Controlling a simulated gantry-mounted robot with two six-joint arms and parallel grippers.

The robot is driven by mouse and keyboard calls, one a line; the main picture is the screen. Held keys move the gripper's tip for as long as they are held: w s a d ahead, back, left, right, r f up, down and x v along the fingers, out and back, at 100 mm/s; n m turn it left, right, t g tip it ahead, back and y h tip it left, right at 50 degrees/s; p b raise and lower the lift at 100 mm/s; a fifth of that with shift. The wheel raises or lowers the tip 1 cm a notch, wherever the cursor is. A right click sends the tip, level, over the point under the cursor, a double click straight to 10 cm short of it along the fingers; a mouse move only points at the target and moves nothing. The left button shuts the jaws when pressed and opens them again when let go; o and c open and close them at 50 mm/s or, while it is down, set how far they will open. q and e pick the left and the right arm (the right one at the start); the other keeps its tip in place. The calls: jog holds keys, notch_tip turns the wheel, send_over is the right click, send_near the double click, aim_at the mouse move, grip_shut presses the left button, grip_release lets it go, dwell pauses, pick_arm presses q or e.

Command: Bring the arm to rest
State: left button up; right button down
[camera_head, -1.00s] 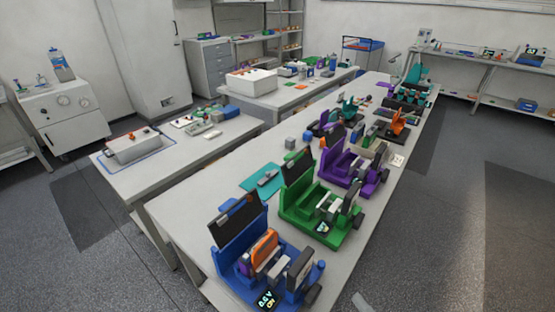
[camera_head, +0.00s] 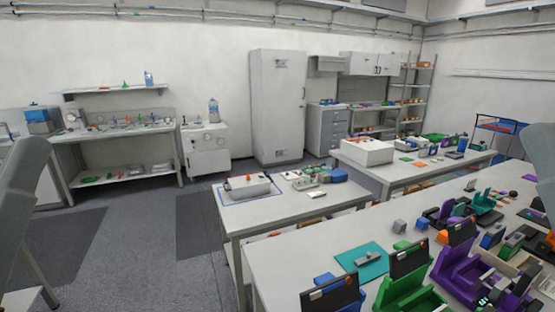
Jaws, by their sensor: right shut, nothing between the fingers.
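My right arm (camera_head: 541,165) shows as a grey shape cut off by the right edge, raised above the near bench; its gripper is shut with nothing in it, and the fingertips cannot be made out clearly. A grey link of my left arm (camera_head: 22,200) stands upright at the left edge; no left fingers show. Below my right arm, the near bench (camera_head: 285,270) carries a purple cycler stand (camera_head: 462,268), a green one (camera_head: 405,295) and a blue one (camera_head: 334,298), partly cut off by the bottom edge. Neither arm visibly touches anything.
A teal mat (camera_head: 362,261) lies on the near bench. A side bench (camera_head: 262,211) holds a grey box (camera_head: 249,186). A white cabinet (camera_head: 277,105) and a small white unit (camera_head: 206,150) stand at the wall. The floor at left (camera_head: 130,240) is clear.

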notch_tip(320, 180, up, 36)
jog(key=p, duration=3.3)
jog(key=shift+w+d+f, duration=0.15)
jog(key=shift+w+f, duration=0.05)
jog(key=shift+w, duration=0.05)
